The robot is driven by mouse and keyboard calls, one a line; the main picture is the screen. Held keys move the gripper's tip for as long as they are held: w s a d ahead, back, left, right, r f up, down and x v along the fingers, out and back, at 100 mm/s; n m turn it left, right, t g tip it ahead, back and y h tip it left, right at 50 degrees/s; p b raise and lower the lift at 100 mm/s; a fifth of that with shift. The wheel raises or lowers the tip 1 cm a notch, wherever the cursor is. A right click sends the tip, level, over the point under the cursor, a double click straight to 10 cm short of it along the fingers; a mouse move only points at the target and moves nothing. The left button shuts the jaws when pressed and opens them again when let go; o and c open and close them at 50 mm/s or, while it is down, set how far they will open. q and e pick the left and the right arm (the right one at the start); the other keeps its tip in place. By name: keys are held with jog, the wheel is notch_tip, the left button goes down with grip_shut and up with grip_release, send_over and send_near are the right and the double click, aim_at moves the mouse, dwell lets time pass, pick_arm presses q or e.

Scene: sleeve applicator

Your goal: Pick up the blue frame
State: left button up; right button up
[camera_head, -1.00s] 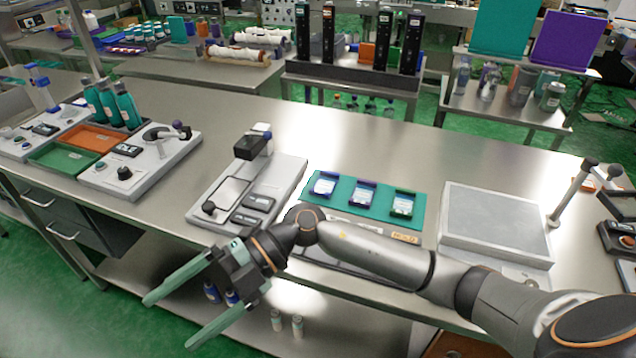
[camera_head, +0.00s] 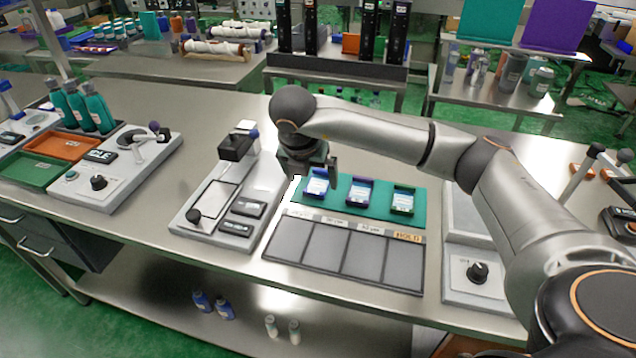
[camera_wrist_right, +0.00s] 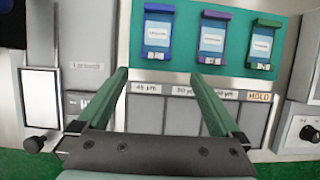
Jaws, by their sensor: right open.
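The blue frame (camera_head: 317,187) lies at the left end of a row of three frames on a teal mat (camera_head: 385,217). It holds a pale labelled card, and the gripper partly covers it in the head view. In the wrist view the blue frame (camera_wrist_right: 157,33) shows whole, ahead of the space between the fingertips. My right gripper (camera_wrist_right: 160,75) is open and empty, with green fingers. In the head view the right gripper (camera_head: 311,180) hangs over the mat's left end, close to the blue frame. Whether it touches is not clear. My left gripper is not in view.
A purple frame (camera_head: 359,193) and a green frame (camera_head: 403,200) lie to the right on the mat. A dark slotted panel marked HOLD (camera_head: 350,251) lies in front. A grey device (camera_head: 217,201) stands left, another (camera_head: 478,271) right. Bare bench surrounds the mat's back.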

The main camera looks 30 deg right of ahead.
aim_at(313, 192)
jog(key=shift+w+p+x, duration=0.2)
jog(key=shift+x, duration=1.55)
jog(key=shift+w+p+x, duration=0.2)
jog(key=shift+x, duration=1.55)
jog(key=shift+a, duration=0.1)
jog(key=c, duration=1.4)
